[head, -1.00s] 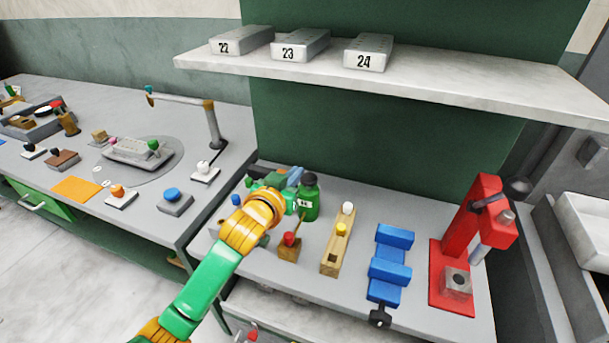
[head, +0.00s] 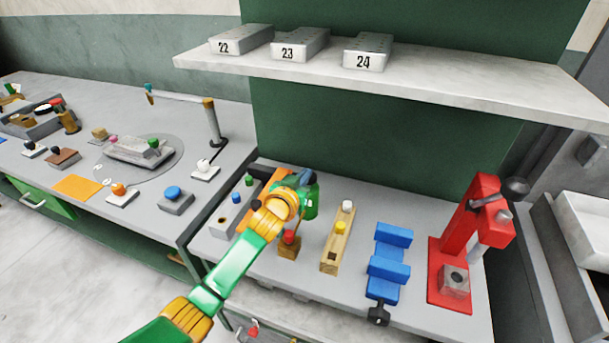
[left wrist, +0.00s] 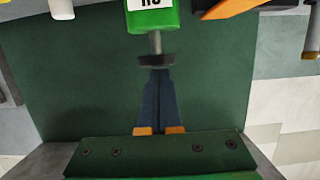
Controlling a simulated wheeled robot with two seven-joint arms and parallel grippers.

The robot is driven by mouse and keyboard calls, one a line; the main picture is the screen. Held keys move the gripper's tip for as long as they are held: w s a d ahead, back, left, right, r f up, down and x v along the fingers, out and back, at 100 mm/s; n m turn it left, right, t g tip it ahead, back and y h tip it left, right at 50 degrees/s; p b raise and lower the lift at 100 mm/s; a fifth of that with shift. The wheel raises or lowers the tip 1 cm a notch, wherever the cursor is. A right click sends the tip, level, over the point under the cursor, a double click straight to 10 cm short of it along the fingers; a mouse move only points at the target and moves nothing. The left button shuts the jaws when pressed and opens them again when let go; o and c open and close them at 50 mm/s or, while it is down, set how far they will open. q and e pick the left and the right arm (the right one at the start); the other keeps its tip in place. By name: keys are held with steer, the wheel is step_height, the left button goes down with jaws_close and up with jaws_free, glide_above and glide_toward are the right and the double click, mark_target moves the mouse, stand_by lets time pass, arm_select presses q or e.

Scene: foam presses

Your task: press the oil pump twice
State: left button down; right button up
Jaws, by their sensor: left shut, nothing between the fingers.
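The oil pump is a green bottle (head: 312,206) on the right-hand bench, behind the red-knobbed wooden block. My left gripper (head: 307,178) is at the bottle's top and hides its head in the head view. In the left wrist view the bottle (left wrist: 152,20) appears upside down at the top, with a label, a grey stem and a black pump head (left wrist: 155,60). The left fingers (left wrist: 159,74) are shut, empty, and lined up with that head, right at it. I cannot tell whether they touch it. My right gripper is not in view.
A wooden block with a red knob (head: 289,240) stands close in front of the bottle. To the right are a longer wooden block (head: 337,250), a blue vise (head: 388,268) and a red press (head: 470,225). A shelf (head: 420,80) with numbered blocks hangs above.

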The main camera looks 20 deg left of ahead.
arm_select(q)
step_height(320, 180, down, 2)
steer(key=shift+f+b, duration=0.15)
steer(key=shift+b, duration=0.6)
step_height(320, 180, up, 6)
steer(key=p, duration=0.5)
steer(key=shift+f+p, duration=0.15)
steer(key=shift+p, duration=0.2)
steer(key=f+b+v, duration=0.1)
steer(key=v, duration=0.8)
steer(key=shift+s+b, duration=0.4)
steer(key=shift+s, duration=0.15)
